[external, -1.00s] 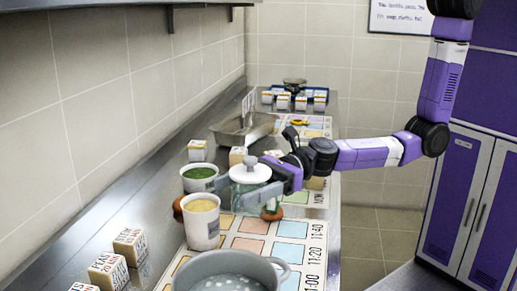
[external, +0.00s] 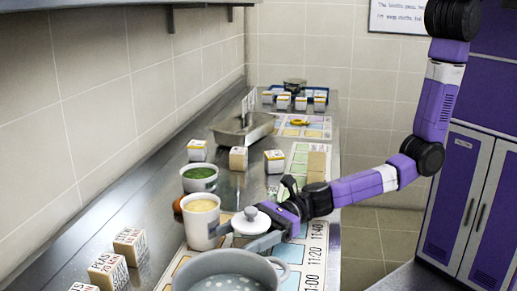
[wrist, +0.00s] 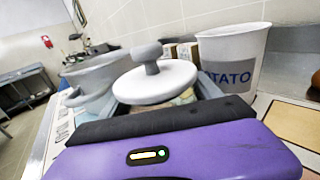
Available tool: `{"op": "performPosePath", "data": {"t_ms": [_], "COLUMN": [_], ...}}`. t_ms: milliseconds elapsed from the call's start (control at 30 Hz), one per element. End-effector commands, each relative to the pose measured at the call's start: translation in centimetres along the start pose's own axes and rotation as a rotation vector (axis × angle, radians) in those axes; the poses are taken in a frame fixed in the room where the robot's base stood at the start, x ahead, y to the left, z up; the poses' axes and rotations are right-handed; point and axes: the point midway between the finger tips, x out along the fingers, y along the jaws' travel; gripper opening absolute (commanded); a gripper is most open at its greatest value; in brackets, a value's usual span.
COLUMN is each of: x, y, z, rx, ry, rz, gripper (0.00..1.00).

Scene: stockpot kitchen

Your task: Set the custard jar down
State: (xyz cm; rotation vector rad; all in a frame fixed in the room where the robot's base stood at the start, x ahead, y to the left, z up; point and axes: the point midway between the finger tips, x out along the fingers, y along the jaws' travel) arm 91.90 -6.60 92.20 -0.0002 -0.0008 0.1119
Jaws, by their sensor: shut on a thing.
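The custard jar (external: 251,223) has a wide white lid with a round grey knob. My gripper (external: 254,241) is shut on it below the lid, and a grey finger hides much of the body. The jar is upright, low over the marked mat, between the beige-filled tub and the grey pot. I cannot tell whether its base touches the mat. In the wrist view the lid (wrist: 156,82) fills the middle, with the grey fingers of my gripper (wrist: 160,104) around the jar beneath it.
The grey pot (external: 228,266) stands just in front of the jar. The tub (external: 202,230), labelled POTATO in the wrist view (wrist: 235,55), stands close on its left. A green-filled tub (external: 199,180) and several label cubes (external: 274,162) stand farther back. The mat (external: 310,250) has bare squares at right.

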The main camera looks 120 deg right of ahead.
Motion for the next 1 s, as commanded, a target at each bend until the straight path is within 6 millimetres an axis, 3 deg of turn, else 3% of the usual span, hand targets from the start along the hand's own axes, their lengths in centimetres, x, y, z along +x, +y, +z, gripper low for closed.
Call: {"op": "performPosePath", "data": {"t_ms": [233,267,367,800,1000], "x": [0.0,0.0,0.0,-0.1,-3.3], "y": [0.0,0.0,0.0,0.0,0.0], "z": [-0.3,-0.4,-0.3,0.3,-0.3], "rx": [0.0,0.0,0.0,0.0,-0.002], "ry": [-0.001,0.001,0.001,0.001,0.004], "rz": [0.0,0.0,0.0,0.0,0.0], "gripper": [0.15,0.74,0.94,0.94,0.94]}}
